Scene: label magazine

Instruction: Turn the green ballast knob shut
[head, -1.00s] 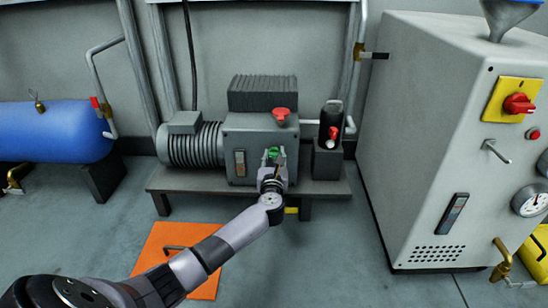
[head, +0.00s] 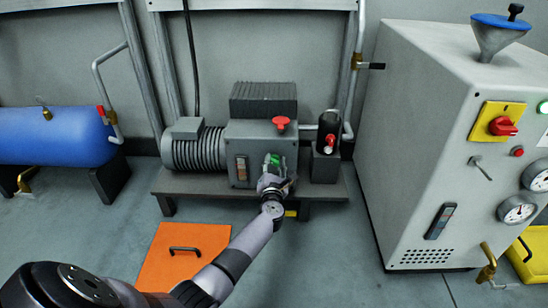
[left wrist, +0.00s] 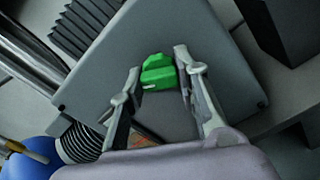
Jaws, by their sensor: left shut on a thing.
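The green ballast knob (head: 276,159) is on the front of the grey pump (head: 257,138), low and towards the right. In the left wrist view the knob (left wrist: 158,72) sits between the two fingertips, against the grey face. My left gripper (head: 270,166) is shut on the knob and partly covers it in the head view. The gripper (left wrist: 158,68) looks rolled relative to the pump face in the left wrist view. My right gripper is not in view.
A red knob (head: 281,123) is on the pump above the green one. A black cylinder with a red valve (head: 330,140) stands at its right. A large grey cabinet (head: 420,150) is further right, a blue tank (head: 55,133) at the left. An orange plate (head: 160,258) lies on the floor.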

